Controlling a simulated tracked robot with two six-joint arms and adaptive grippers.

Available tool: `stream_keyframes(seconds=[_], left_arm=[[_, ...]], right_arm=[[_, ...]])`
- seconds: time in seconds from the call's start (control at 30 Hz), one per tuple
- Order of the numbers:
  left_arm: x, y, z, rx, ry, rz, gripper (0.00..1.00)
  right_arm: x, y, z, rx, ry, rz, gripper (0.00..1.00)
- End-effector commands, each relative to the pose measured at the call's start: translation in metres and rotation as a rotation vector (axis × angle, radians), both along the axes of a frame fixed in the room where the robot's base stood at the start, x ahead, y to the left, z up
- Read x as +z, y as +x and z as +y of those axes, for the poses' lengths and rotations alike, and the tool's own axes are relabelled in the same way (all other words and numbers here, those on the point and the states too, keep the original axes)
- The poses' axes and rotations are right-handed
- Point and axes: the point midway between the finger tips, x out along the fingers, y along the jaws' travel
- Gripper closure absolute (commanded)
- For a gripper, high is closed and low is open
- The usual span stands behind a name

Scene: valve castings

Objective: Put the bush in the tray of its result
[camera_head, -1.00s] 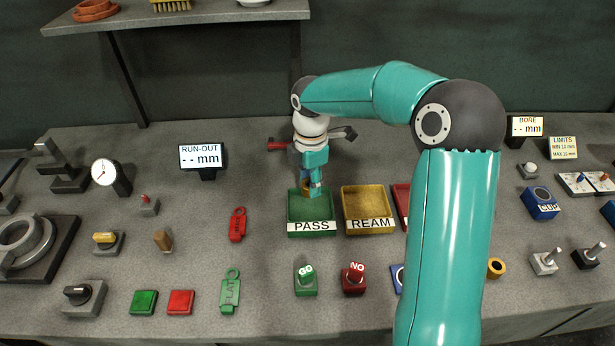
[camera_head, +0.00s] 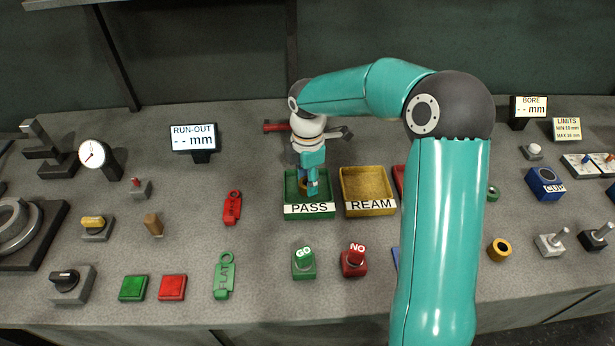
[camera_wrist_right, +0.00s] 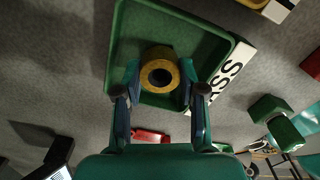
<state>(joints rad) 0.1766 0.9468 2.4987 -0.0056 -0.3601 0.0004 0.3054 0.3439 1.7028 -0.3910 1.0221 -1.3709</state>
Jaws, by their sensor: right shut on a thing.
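The bush (camera_wrist_right: 147,76) is a short yellow-brown ring with a dark bore. My right gripper (camera_head: 310,187) is shut on it, a finger on each side in the right wrist view (camera_wrist_right: 160,74). It holds the bush over the floor of the green PASS tray (camera_head: 288,188); in the right wrist view the tray (camera_wrist_right: 205,40) surrounds it. I cannot tell whether the bush touches the tray floor. In the head view the fingers mostly hide the bush. My left gripper is not in view.
The yellow REAM tray (camera_head: 367,190) stands right beside the PASS tray, with a red tray (camera_head: 398,180) partly behind my arm. A GO gauge (camera_head: 303,264) and a NO gauge (camera_head: 353,261) stand in front. Another yellow ring (camera_head: 499,250) stands at the right.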

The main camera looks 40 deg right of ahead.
Motion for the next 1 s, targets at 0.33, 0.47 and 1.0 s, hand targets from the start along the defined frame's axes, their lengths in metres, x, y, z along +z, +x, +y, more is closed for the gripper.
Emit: stream_keyframes(seconds=[0.33,0.47,1.0], left_arm=[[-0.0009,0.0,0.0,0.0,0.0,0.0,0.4],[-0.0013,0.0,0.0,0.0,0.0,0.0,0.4],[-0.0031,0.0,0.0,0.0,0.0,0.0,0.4]], right_arm=[[-0.0015,0.0,-0.0002,0.0,0.0,-0.001,1.0],[-0.0019,0.0,-0.0002,0.0,0.0,-0.001,1.0],[-0.0053,0.0,-0.0002,0.0,0.0,-0.001,0.31]])
